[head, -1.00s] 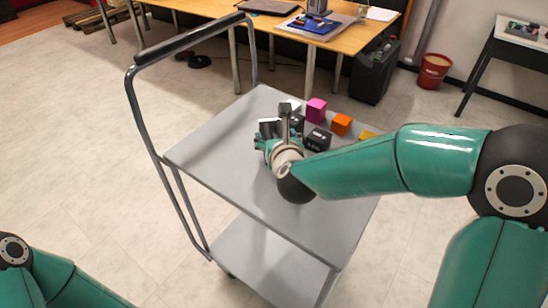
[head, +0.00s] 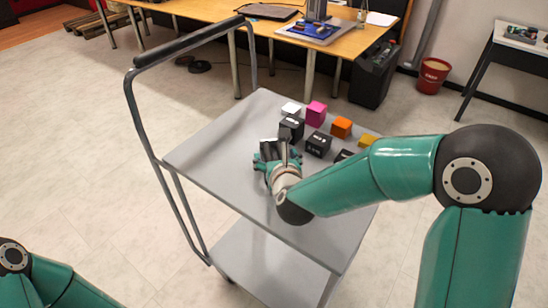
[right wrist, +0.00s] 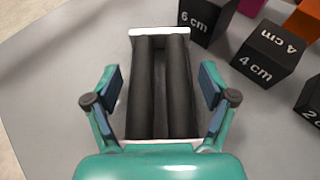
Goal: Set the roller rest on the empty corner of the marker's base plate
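The roller rest (right wrist: 161,85), two long black rollers between whitish end plates, lies on the cart's grey top. My right gripper (right wrist: 160,88) is open, with one finger on each side of the rest and a visible gap to both. In the head view, the right gripper (head: 268,162) is low over the cart top, and the rest is a small dark shape partly hidden by it. The marker (head: 317,10), a grey column, stands on a blue base plate (head: 312,29) on the wooden desk at the back; its corners are too small to make out. My left gripper is out of view.
Several cubes stand on the cart (head: 225,137) just beyond the gripper: black ones (head: 318,144), a magenta (head: 316,113), an orange (head: 341,127), a yellow and a white. The cart's handle (head: 190,42) rises at left. Floor separates cart and desk (head: 355,37).

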